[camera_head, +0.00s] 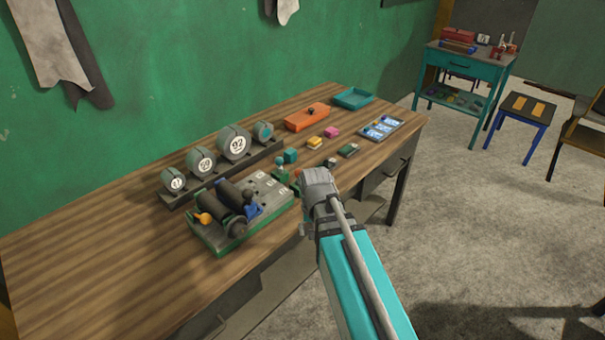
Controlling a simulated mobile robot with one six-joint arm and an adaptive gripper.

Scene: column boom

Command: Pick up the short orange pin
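A small orange piece (297,173) shows on the bench just left of my gripper, partly hidden; I cannot tell if it is the short orange pin. Another orange, knob-like piece (204,218) sits at the left of a grey and green fixture block (225,236), beside dark cylinders. My gripper (303,184) is over the bench's front part, right of the fixture block. My own grey wrist covers its fingers, so whether it is open or holds anything does not show.
Dark-grey round gauges (234,143) stand in a row behind the fixture. An orange box (307,117), a teal tray (352,98) and a panel of blue cards (381,129) lie further right on the wooden bench (90,245). Its left part is bare.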

